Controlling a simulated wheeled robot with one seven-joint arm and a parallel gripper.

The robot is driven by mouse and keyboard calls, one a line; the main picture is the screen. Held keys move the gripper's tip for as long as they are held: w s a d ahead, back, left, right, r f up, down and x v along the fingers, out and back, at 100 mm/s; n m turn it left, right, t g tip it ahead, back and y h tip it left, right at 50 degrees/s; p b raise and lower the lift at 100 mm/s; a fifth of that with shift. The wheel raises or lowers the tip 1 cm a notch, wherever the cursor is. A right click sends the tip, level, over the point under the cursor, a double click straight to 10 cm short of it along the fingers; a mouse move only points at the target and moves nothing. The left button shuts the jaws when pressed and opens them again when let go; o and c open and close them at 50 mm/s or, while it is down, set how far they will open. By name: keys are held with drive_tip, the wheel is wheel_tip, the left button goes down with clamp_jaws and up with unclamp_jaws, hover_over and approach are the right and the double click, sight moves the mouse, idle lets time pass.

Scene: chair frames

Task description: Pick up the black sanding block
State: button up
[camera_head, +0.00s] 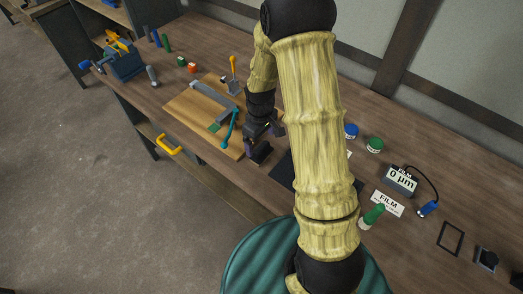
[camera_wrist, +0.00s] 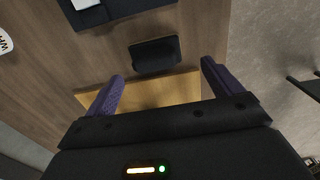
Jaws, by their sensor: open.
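The black sanding block (camera_wrist: 155,55) lies on the wooden bench, just off the edge of a light wooden board (camera_wrist: 152,93). In the head view the block (camera_head: 261,152) shows just below my gripper (camera_head: 264,139). In the wrist view my gripper (camera_wrist: 162,72) is open, with a purple finger on either side of the picture. The block shows between and slightly beyond the fingertips, with nothing held. My arm hides part of the bench in the head view.
The board (camera_head: 180,105) carries a grey angled part, a teal-handled tool (camera_head: 231,127) and a green piece. A dark mat (camera_head: 282,172) lies right of the block. A film gauge (camera_head: 400,180) and jars are at right.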

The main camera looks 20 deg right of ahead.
sight(261, 146)
drive_tip(key=shift+f, duration=0.1)
drive_tip(key=shift+w+d+f+p, duration=0.15)
drive_tip(key=shift+f+p, duration=0.25)
drive_tip(key=shift+f, duration=0.9)
drive_tip(key=shift+w+d+f+p, duration=0.15)
drive_tip(key=shift+f+p, duration=0.25)
drive_tip(key=shift+f, duration=0.85)
drive_tip(key=c, duration=1.3)
drive_tip(key=shift+r, duration=0.1)
wheel_tip(261, 146, up, 10)
drive_tip(key=shift+f+b, duration=0.1)
drive_tip(key=shift+b, duration=0.7)
